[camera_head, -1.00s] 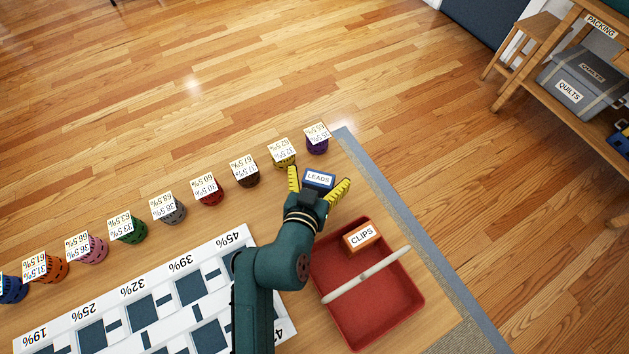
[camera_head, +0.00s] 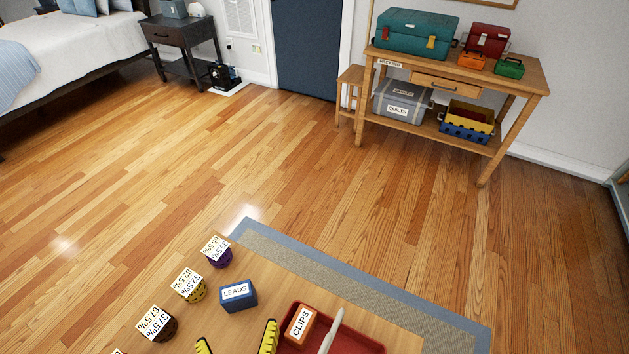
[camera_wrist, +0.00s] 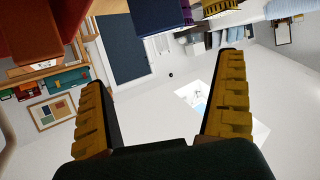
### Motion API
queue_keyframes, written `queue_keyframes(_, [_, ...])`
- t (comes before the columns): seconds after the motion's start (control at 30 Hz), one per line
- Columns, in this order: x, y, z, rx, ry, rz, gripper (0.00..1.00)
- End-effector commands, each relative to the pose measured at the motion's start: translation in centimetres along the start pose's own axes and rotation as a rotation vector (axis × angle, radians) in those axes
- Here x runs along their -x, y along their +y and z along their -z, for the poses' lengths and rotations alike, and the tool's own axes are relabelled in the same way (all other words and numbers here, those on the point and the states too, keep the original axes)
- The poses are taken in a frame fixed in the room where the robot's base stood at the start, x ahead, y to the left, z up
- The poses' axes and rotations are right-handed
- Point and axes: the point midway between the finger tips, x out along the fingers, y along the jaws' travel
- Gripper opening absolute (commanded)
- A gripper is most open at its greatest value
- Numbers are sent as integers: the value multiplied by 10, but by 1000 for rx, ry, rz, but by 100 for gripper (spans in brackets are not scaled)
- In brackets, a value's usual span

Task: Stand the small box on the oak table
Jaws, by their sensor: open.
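A small blue box labelled LEADS (camera_head: 238,296) stands on the wooden desk top (camera_head: 270,275), beyond my gripper. A small orange box labelled CLIPS (camera_head: 300,325) sits in the red tray (camera_head: 360,345) to its right. My gripper (camera_head: 236,341) is open, with its yellow fingertips at the bottom edge of the head view, apart from the blue box. In the wrist view the space between the fingers (camera_wrist: 160,75) is empty, and the blue box (camera_wrist: 160,15) shows above it. A light wooden table marked PACKING (camera_head: 520,76) stands at the back right.
The PACKING table holds a teal case (camera_head: 415,32), a red case (camera_head: 487,40) and small orange (camera_head: 471,61) and green (camera_head: 509,67) boxes. Its lower shelf holds a QUILTS bin (camera_head: 402,100). Several labelled cups (camera_head: 188,287) line the desk's left. Open floor (camera_head: 300,170) lies between.

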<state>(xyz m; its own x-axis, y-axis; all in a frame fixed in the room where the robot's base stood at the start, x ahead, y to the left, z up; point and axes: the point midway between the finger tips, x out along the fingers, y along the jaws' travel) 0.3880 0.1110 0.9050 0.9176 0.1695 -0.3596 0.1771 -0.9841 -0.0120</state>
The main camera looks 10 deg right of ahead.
Motion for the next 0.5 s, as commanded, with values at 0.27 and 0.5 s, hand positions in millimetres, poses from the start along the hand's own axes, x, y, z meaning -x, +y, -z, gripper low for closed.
queue_keyframes(0.27, [13,95,184,-125,360,-101,100])
queue_keyframes(0.5, [93,170,310,-25,672,-190,100])
